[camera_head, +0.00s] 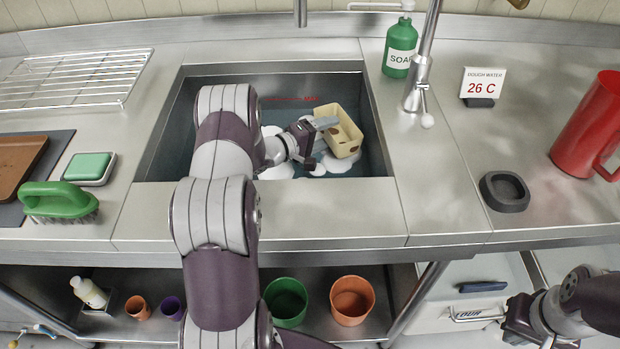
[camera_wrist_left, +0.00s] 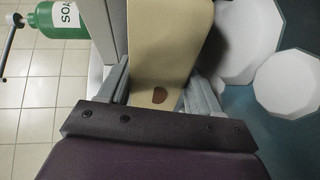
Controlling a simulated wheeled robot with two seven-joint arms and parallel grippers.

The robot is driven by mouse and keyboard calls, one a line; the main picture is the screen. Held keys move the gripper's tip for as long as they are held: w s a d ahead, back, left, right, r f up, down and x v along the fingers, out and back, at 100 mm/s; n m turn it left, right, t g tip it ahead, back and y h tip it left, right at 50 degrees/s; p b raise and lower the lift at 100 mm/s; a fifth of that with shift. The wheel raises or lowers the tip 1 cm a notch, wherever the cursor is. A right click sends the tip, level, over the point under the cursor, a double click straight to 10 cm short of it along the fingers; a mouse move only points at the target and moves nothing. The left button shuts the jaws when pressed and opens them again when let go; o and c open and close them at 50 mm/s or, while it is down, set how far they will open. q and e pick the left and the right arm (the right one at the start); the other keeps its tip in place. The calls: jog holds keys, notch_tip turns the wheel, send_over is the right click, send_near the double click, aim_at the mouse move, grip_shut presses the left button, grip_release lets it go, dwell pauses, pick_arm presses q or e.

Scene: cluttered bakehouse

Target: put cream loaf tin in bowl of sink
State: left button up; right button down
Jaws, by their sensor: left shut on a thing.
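The cream loaf tin (camera_head: 343,131) is tilted inside the sink bowl (camera_head: 350,83), near its right side. It has brown marks on its wall. My left gripper (camera_head: 318,140) is shut on the tin's near-left part. In the left wrist view the tin (camera_wrist_left: 165,50) sits between the two fingers of my left gripper (camera_wrist_left: 160,92). White foam and blue-grey water lie in the bowl under and beside the tin. I cannot tell whether the tin touches the water. My right gripper (camera_head: 525,318) is low at the bottom right, away from the sink; its fingers are not clear.
A green soap bottle (camera_head: 400,48) and the tap (camera_head: 418,88) stand at the sink's back right corner. A green brush (camera_head: 60,202), a sponge dish (camera_head: 90,168) and a wire rack (camera_head: 75,78) are on the left counter. A red jug (camera_head: 585,125) stands right.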

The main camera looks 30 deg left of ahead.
pick_arm(q)
notch_tip(320, 180, down, 10)
jog(key=shift+r+b, duration=0.2)
jog(key=shift+b, duration=0.8)
jog(key=shift+f, duration=0.15)
jog(key=shift+f, duration=0.1)
jog(key=shift+f+b, duration=0.35)
jog(key=shift+f, duration=0.15)
jog(key=o, duration=1.7)
jog(key=shift+c, duration=0.2)
jog(key=shift+s, duration=0.1)
